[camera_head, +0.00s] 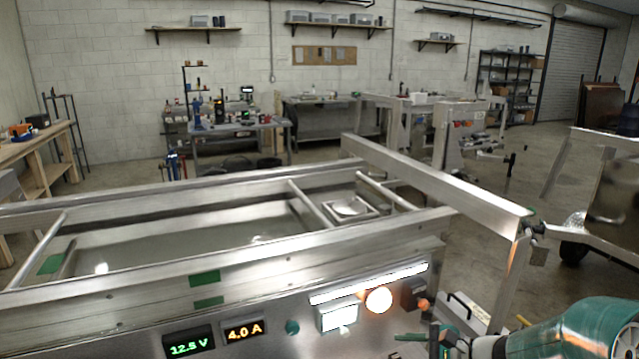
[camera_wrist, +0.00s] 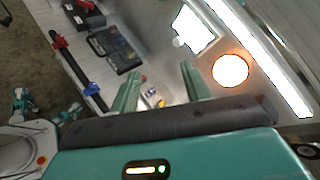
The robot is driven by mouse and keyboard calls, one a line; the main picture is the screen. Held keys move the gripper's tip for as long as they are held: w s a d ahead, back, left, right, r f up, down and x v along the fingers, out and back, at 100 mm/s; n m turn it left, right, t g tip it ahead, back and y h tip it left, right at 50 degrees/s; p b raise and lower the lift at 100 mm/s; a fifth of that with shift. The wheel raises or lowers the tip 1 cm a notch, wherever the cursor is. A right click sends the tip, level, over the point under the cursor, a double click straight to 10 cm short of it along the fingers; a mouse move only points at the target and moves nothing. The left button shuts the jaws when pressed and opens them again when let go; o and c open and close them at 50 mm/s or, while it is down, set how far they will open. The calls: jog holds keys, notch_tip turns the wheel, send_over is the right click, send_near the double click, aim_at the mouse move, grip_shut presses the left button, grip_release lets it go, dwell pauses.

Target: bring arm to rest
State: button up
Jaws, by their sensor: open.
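My gripper (camera_head: 420,341) is at the lower right of the head view, in front of the trailer's control panel (camera_head: 262,335). In the wrist view, my gripper (camera_wrist: 158,82) shows two green fingers set well apart, with nothing held between them. Small coloured parts on the panel show beyond the gap; I cannot tell the distance to them. My teal arm enters the head view from the lower right corner. The panel carries a lit orange round lamp (camera_head: 379,300), a lit white square (camera_head: 341,316) and displays reading 12.5 V and 4.0 A.
The aluminium trailer frame (camera_head: 440,180) spans the foreground, with a raised rail at right. A light bar (camera_wrist: 255,50) crosses the wrist view's upper right. Workbenches (camera_head: 240,125) stand behind; open floor lies between.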

jog(key=s+a+r+n+g+h, duration=0.2)
jog(key=s+a+n+h, duration=0.1)
jog(key=s+n, duration=0.2)
jog(key=s+a+r+n+g+h, duration=0.2)
jog(key=s+a+r+n, duration=0.15)
jog(key=s, duration=0.25)
jog(key=s+d+r+n+t+h, duration=0.2)
jog(key=s+d+r+n+h, duration=0.2)
jog(key=s+n, duration=0.4)
notch_tip(320, 180, up, 2)
jog(key=shift+s+r+t+h, duration=0.15)
jog(key=shift+t+h, duration=0.25)
jog(key=shift+h, duration=0.5)
jog(key=shift+c, duration=1.2)
jog(key=shift+a, duration=0.2)
